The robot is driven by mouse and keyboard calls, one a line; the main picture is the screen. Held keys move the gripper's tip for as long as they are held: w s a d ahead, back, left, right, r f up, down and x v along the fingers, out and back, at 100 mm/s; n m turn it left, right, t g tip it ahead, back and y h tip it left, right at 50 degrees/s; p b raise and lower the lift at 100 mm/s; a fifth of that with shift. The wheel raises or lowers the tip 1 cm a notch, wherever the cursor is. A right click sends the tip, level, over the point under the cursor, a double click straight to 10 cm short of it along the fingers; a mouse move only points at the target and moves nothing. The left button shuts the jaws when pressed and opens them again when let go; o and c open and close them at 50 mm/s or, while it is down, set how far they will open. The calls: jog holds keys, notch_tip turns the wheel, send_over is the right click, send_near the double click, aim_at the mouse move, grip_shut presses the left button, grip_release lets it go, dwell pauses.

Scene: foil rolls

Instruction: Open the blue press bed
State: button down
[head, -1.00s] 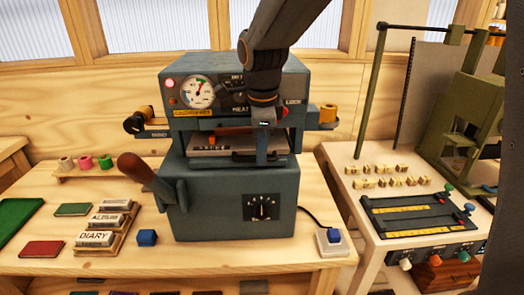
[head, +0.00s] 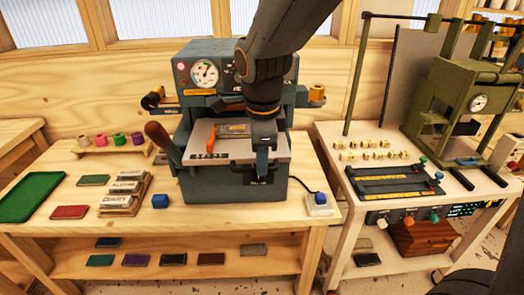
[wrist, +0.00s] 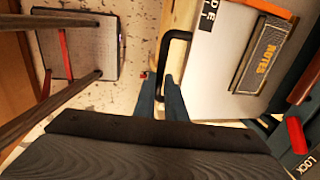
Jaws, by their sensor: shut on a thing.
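The blue press (head: 205,107) stands on the wooden bench, a slate-blue machine with a dial. Its bed (head: 193,136) sticks out of the front, a pale plate carrying a cover marked NOTES (head: 237,129), an orange strip (head: 211,134) and a dark row of letters (head: 209,156). My gripper (head: 262,168) is at the bed's front edge, shut on its black handle (head: 250,179). In the wrist view the fingers (wrist: 160,88) are at the black bar handle (wrist: 166,42), with the bed (wrist: 212,70) to the right. Fingers partly hide the handle.
A brown-handled lever (head: 160,137) rises at the press's left. A white switch box (head: 319,204) is right. A green press (head: 450,110) stands on the right-hand table.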

jog(key=shift+s+a, duration=0.15)
jog(key=shift+s, duration=0.6)
jog(key=c, duration=2.1)
grip_release()
notch_tip(320, 180, up, 8)
jog(key=s+b, duration=0.1)
jog(key=shift+s+f, duration=0.15)
jog(key=shift+s, duration=0.05)
